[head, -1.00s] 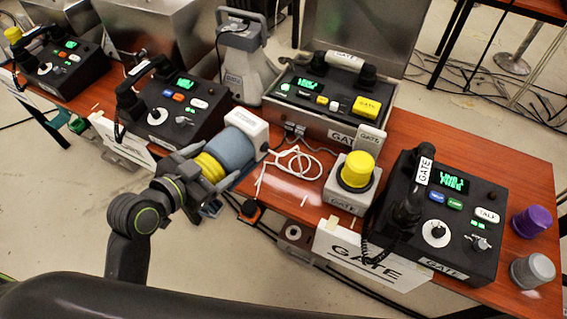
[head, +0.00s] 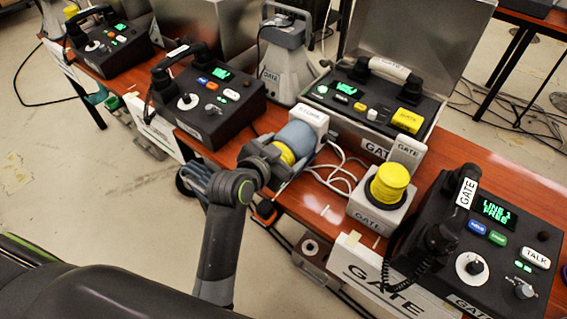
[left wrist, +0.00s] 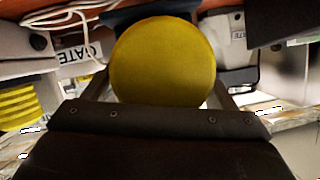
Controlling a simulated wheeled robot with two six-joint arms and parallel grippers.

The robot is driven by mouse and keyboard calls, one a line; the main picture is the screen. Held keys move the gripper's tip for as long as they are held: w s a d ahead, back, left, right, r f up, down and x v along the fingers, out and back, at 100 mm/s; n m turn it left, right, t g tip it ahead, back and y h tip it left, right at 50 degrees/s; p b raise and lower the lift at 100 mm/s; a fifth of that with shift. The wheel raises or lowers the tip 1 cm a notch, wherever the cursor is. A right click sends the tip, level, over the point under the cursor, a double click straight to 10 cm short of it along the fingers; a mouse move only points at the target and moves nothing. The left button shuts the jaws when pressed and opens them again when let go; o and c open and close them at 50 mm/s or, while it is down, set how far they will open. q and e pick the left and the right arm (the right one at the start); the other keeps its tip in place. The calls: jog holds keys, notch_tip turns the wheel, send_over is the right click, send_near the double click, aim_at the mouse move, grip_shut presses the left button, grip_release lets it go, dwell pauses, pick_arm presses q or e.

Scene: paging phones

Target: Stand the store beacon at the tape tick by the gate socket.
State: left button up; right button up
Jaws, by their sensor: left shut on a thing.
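The store beacon (head: 297,136) has a yellow end, a blue-grey collar and a white base marked STORE. My left gripper (head: 283,152) is shut on it and holds it tilted, its white base pointing away to the upper right. Its round yellow end (left wrist: 163,62) fills the middle of the left wrist view. A grey-white block marked GATE (head: 407,152) stands by the open case; I cannot tell whether it is the gate socket. A yellow-topped beacon on a pale GATE box (head: 388,188) stands in front of it. A small white tick (head: 325,210) shows on the table left of that box.
White cables (head: 338,175) lie between the held beacon and the GATE box. The open GATE case (head: 372,105) stands behind. A GATE phone console (head: 492,235) is at right, another console (head: 208,100) at left. A GATE sign (head: 375,280) hangs at the table's front edge.

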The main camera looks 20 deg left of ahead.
pick_arm(q)
notch_tip(320, 180, down, 3)
jog(key=shift+r+b, duration=0.1)
jog(key=shift+b, duration=0.25)
jog(key=shift+f, duration=0.35)
pick_arm(e)
jog(key=shift+w+d+f, duration=0.1)
jog(key=shift+w+d, duration=0.2)
jog(key=shift+w, duration=0.3)
jog(key=shift+s, duration=0.1)
pick_arm(q)
jog(key=o, duration=1.3)
jog(key=shift+f, duration=0.25)
jog(key=o, duration=0.4)
jog(key=shift+s, duration=0.1)
jog(key=shift+r, duration=0.15)
pick_arm(e)
jog(key=shift+s+a+f, duration=0.1)
jog(key=shift+s+a, duration=0.2)
jog(key=shift+a, duration=0.2)
